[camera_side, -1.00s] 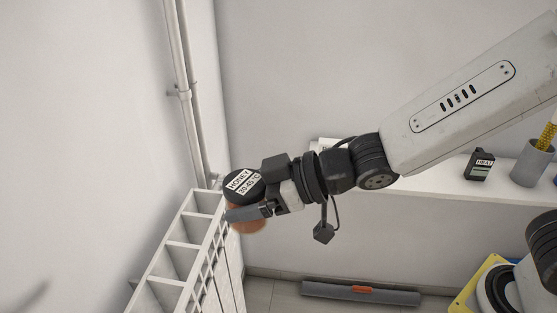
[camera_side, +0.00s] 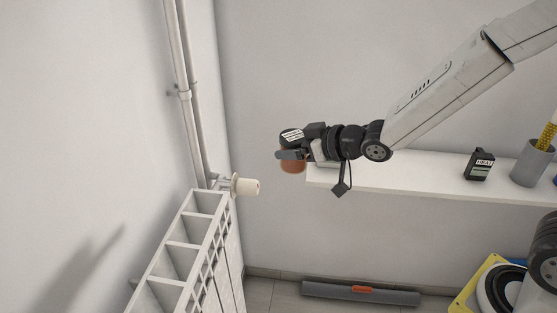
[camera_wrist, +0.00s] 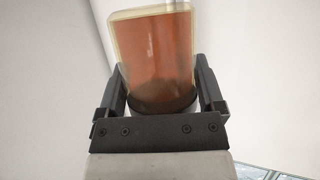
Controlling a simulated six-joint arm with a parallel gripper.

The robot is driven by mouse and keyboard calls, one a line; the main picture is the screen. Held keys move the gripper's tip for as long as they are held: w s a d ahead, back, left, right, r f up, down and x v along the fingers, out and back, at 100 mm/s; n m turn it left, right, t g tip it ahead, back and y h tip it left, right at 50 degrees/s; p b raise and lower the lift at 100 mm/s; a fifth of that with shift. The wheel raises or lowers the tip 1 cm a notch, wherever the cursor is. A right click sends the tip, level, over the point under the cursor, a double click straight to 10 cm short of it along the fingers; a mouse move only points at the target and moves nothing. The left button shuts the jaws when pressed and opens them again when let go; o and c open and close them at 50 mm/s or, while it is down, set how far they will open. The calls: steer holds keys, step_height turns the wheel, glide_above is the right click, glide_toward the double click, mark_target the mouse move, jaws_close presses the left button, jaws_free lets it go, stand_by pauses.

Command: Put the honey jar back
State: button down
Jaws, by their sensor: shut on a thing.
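A white radiator (camera_side: 190,250) stands at the left, with a cream valve knob (camera_side: 246,186) at its top and pipes (camera_side: 187,100) up the wall. On the shelf are a black box marked HEAT (camera_side: 479,165) and a grey cup (camera_side: 530,165). A grey roll (camera_side: 330,291) lies on the floor.

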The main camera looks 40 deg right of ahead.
steer(key=s+d+f+m+h, duration=0.1)
steer(key=d+f+m+h, duration=0.2)
steer(key=d, duration=0.8)
steer(key=d+f+m+h, duration=0.2)
steer(key=d+f+h, duration=0.1)
steer(key=d, duration=0.7)
steer(key=s+d+f+m+h, duration=0.1)
steer(key=d+f+m+h, duration=0.15)
steer(key=d, duration=0.85)
steer(key=shift+m+t+h, duration=0.25)
steer(key=shift+t+h, duration=0.05)
steer(key=shift+h, duration=0.15)
steer(key=shift+f, duration=2.2)
steer(key=shift+f, duration=0.1)
steer(key=shift+f, duration=1.65)
steer(key=shift+f, duration=0.15)
jaws_free()
steer(key=shift+s, duration=0.1)
